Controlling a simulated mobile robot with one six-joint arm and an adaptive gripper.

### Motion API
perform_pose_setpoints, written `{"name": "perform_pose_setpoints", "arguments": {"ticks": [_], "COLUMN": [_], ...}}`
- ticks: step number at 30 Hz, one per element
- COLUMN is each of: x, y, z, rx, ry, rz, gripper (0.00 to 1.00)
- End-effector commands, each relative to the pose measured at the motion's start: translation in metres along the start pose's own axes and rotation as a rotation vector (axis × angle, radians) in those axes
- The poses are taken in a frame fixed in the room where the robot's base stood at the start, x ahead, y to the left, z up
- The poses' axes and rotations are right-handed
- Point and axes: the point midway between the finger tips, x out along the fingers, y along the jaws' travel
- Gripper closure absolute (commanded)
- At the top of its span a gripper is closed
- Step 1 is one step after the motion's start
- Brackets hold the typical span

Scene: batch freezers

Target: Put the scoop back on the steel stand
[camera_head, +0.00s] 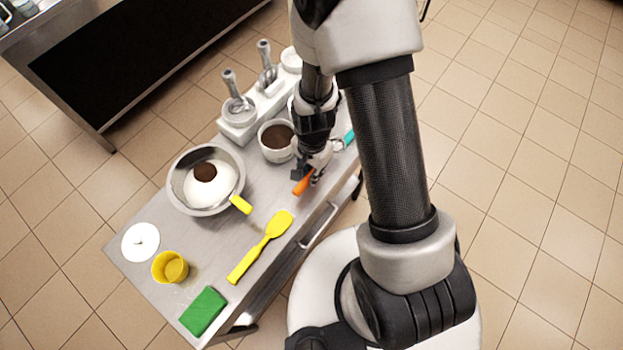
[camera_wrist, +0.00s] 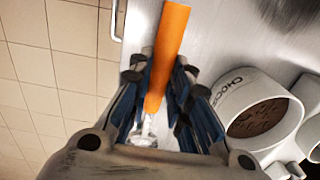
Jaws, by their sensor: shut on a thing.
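The scoop has an orange handle (camera_head: 302,187), which also shows in the wrist view (camera_wrist: 166,55) with a bit of shiny metal at its lower end. My gripper (camera_wrist: 160,85) is shut on this handle, with dark fingers on both sides of it. In the head view my gripper (camera_head: 312,172) is over the right part of the steel table, near its front edge. Most of the scoop's metal end is hidden by my gripper. I cannot make out a steel stand for certain; my arm covers part of the table's far right end.
On the table (camera_head: 160,275) are a steel bowl (camera_head: 180,203), a yellow spatula (camera_head: 262,247), a yellow cup (camera_head: 170,267), a green sponge (camera_head: 204,311) and a white lid (camera_head: 140,242). A tub labelled CHOCO (camera_wrist: 232,98) is close to my gripper. Grey-handled tools stand in a white holder (camera_head: 238,130).

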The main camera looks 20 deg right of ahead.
Motion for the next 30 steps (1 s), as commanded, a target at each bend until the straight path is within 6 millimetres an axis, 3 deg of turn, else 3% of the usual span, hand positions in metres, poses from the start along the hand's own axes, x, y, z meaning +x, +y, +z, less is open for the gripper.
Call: {"name": "perform_pose_setpoints", "arguments": {"ticks": [9,22,23,30], "x": [0.042,0.047,0.046,0.046], "y": [0.001,0.001,0.001,0.001], "z": [0.0,0.0,0.0,0.0], "rx": [-0.001,-0.001,-0.001,-0.001], "ry": [-0.001,0.0,0.0,0.0], "rz": [0.001,0.0,0.0,0.0], "gripper": [1.0,1.0,0.8,0.64]}}
